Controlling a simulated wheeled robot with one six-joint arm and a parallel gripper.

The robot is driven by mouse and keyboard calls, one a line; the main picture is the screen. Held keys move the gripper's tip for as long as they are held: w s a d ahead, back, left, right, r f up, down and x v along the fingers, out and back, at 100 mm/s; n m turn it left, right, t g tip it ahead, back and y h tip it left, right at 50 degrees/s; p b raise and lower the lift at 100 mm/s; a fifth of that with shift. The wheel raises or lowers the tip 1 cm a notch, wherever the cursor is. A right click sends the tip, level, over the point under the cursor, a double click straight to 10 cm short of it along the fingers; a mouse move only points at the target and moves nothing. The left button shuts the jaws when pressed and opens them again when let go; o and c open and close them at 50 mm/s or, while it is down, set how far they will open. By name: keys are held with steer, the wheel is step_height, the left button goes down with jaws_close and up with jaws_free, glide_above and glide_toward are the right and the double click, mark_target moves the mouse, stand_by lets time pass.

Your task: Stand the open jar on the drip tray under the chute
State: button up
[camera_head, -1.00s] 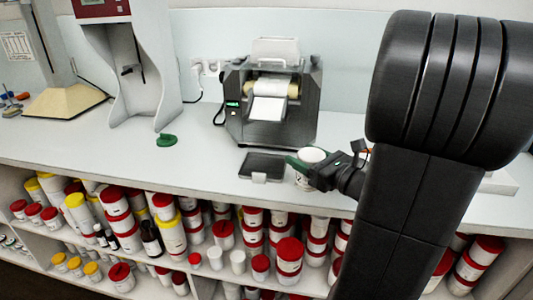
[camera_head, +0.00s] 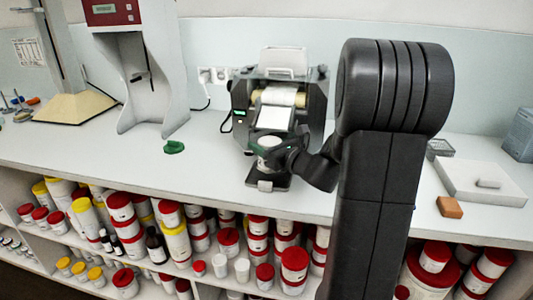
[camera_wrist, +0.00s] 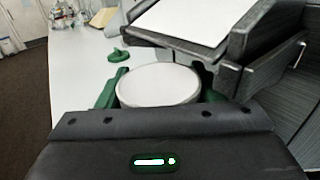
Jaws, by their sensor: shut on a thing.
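The jar (camera_head: 267,157) is a short white cylinder, upright, with its round pale top facing up. It also shows in the wrist view (camera_wrist: 158,88), between the green fingers of my gripper (camera_wrist: 160,82), which is shut on it. The dark drip tray (camera_head: 265,184) lies on the counter in front of the mill (camera_head: 312,100). The jar is over the tray, below the front of the white chute (camera_head: 273,118). I cannot tell whether its base touches the tray.
A green lid (camera_head: 173,147) lies on the counter to the left, with clear surface around it. A grey and red stand (camera_head: 150,80) rises behind it. At right are a white slab (camera_head: 480,182) and an orange block (camera_head: 449,207). Shelves of jars run below the counter edge.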

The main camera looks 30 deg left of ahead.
steer(key=shift+d+f, duration=0.1)
steer(key=shift+f, duration=1.4)
steer(key=shift+f+b, duration=0.2)
steer(key=shift+b, duration=0.1)
steer(key=o, duration=0.9)
steer(key=shift+o, duration=0.2)
steer(key=shift+r, duration=0.2)
steer(key=shift+d, duration=0.25)
steer(key=v, duration=1.1)
steer(key=shift+s+d, duration=0.2)
steer(key=shift+d, duration=0.05)
